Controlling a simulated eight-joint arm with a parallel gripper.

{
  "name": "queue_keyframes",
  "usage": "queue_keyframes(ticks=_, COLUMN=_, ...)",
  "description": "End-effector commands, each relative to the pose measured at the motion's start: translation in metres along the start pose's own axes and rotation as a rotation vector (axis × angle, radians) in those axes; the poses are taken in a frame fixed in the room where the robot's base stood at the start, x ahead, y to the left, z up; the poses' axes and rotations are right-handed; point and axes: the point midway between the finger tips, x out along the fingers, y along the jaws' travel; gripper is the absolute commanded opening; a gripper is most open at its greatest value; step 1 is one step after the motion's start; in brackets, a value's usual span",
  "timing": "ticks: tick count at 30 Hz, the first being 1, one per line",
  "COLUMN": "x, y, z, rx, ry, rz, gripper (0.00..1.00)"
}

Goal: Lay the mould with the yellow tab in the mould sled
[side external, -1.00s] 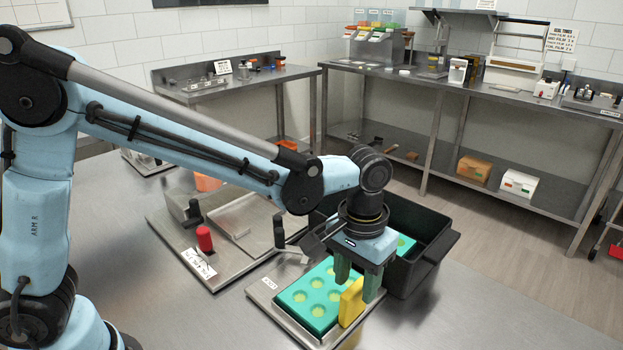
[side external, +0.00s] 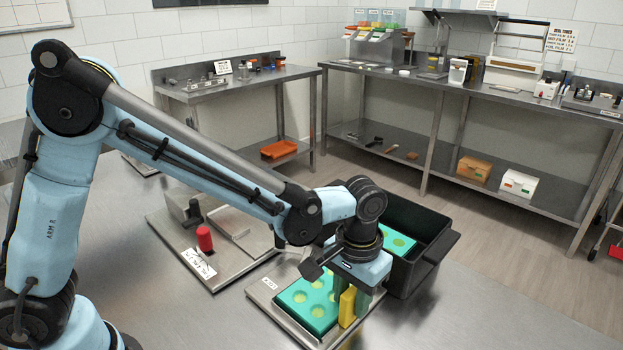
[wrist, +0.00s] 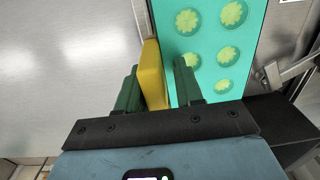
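The teal mould (side external: 309,302) with round, flower-patterned cavities lies flat on a metal plate (side external: 262,293) with a small label. It also fills the upper right of the wrist view (wrist: 207,60). Its upright yellow tab (side external: 347,308) stands along its right edge in the side view and shows in the wrist view (wrist: 153,75). My gripper (side external: 352,297) is low at this tab, its green fingers on either side of it. In the wrist view a gap shows between the tab and the right finger, so my gripper (wrist: 157,85) looks open around the tab.
A black bin (side external: 432,255) stands right behind my gripper, with another teal mould (side external: 399,242) in it. A metal base plate (side external: 225,272) with a red knob (side external: 204,238) lies to the left. The steel table (side external: 170,310) is clear at the front left.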

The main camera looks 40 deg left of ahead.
Motion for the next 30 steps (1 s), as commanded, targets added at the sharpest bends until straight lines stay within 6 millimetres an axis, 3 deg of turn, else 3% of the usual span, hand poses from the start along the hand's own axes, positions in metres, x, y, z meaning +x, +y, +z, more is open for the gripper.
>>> queue_keyframes(ticks=1, x=0.003, y=0.006, z=0.0, rx=0.002, ry=0.006, rz=0.022, gripper=0.11)
queue_keyframes(ticks=3, x=0.003, y=0.007, z=0.0, rx=0.002, ry=0.006, rz=0.023, gripper=0.0)
queue_keyframes(ticks=13, x=0.0, y=0.008, z=0.0, rx=0.007, ry=0.006, rz=0.022, gripper=0.0)
queue_keyframes(ticks=30, x=-0.022, y=0.005, z=0.0, rx=0.003, ry=0.004, rz=0.017, gripper=0.0)
